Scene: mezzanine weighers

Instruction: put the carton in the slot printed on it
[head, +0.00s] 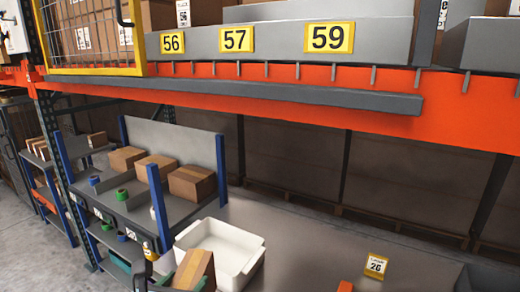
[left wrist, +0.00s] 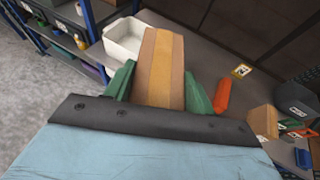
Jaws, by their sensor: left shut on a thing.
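The brown carton (head: 196,268) is at the bottom of the head view, tilted, with a lighter tape strip along it. No slot number on it can be read. My left gripper (left wrist: 158,84) has green fingers shut on the carton's two sides; the carton (left wrist: 161,55) points away from the palm in the left wrist view. In the head view it overlaps the near side of the white bin; whether they touch cannot be told. Number plates 56 (head: 172,43), 57 (head: 237,39) and 59 (head: 329,37) are on the upper grey ledge. My right gripper is not in view.
A white bin (head: 250,262) stands on the grey surface (head: 310,240), which has a yellow tag reading 26 (head: 376,265) and an orange object (head: 345,286). Several cartons sit on a blue-post rack (head: 154,200) at left. An orange beam (head: 300,82) crosses above.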

